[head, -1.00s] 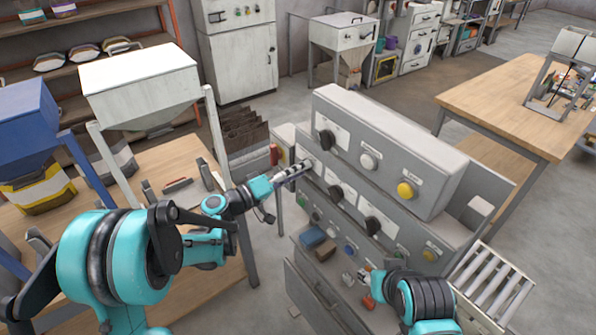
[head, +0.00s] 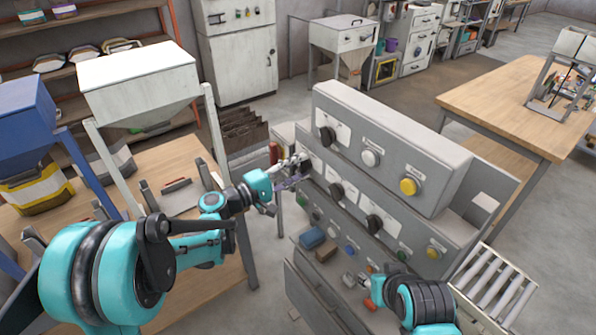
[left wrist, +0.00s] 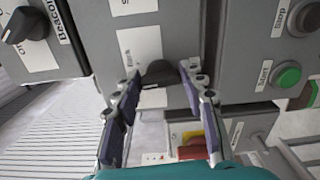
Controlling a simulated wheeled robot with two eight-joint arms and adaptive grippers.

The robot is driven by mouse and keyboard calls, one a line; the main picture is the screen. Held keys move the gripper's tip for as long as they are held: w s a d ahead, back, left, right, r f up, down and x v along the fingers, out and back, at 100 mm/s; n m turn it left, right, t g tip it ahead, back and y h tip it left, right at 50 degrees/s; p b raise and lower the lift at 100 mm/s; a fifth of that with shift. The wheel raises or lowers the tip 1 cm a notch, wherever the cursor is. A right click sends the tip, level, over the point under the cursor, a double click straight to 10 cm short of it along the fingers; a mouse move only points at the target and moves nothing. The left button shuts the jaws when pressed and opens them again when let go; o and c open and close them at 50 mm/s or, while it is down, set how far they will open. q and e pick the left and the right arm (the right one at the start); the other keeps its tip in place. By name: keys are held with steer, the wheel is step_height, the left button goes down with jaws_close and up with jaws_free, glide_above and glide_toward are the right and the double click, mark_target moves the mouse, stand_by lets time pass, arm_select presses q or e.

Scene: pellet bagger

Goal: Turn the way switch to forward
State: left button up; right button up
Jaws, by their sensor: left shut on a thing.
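My left gripper (head: 292,172) is at the left end of the grey control panel (head: 425,215). In the left wrist view my left gripper (left wrist: 159,76) has its two fingers on either side of a dark knob (left wrist: 158,72) and is shut on it. The knob sits on a grey face between white label plates, with small print reading something like "Back" beside it. I take it for the way switch. Which way it points is hard to tell. In the head view my gripper hides it. My right gripper (head: 362,283) is low before the panel, its fingers too small to judge.
Other black knobs (head: 335,191) and a yellow button (head: 408,187) are on the panel. The left wrist view shows a green Start button (left wrist: 287,76), a Stop button (left wrist: 302,18) and a red-and-yellow control (left wrist: 192,148). A blue block (head: 312,238) lies on the ledge below.

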arm_select(q)
steer(key=shift+n+b, duration=0.35)
steer(key=shift+n, duration=1.95)
steer(key=shift+r, duration=0.1)
steer(key=o, duration=1.2)
steer(key=shift+c, duration=0.2)
steer(key=v, duration=1.2)
